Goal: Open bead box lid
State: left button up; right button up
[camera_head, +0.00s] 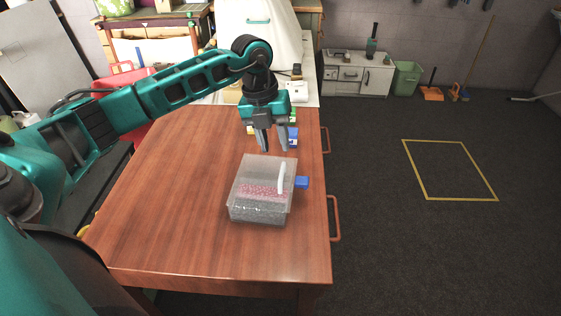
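The bead box (261,209) is a clear box on the wooden table, with pink and grey contents showing through it. Its translucent lid (256,168) appears to lie over the top. A white strip like a handle stands near the box's right side, and a small blue piece (302,182) is at its right edge. My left gripper (273,149) hangs pointing down just beyond the box's far edge. Its two grey fingers are apart with nothing seen between them. No contact with the lid is visible. My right gripper is not in view.
The wooden table (170,190) is clear to the left of the box. Small green, yellow and blue items lie behind my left gripper, partly hidden. Orange-brown handles (335,218) stick out from the table's right side. A white covered thing (262,32) stands at the back.

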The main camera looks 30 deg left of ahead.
aim_at(282, 169)
pick_arm(q)
jog(key=f, duration=0.4)
jog(key=d+f, duration=0.1)
jog(key=f, duration=0.1)
jog(key=shift+w+d+f, duration=0.1)
jog(key=shift+w+f, duration=0.2)
grip_shut()
dwell(1.1)
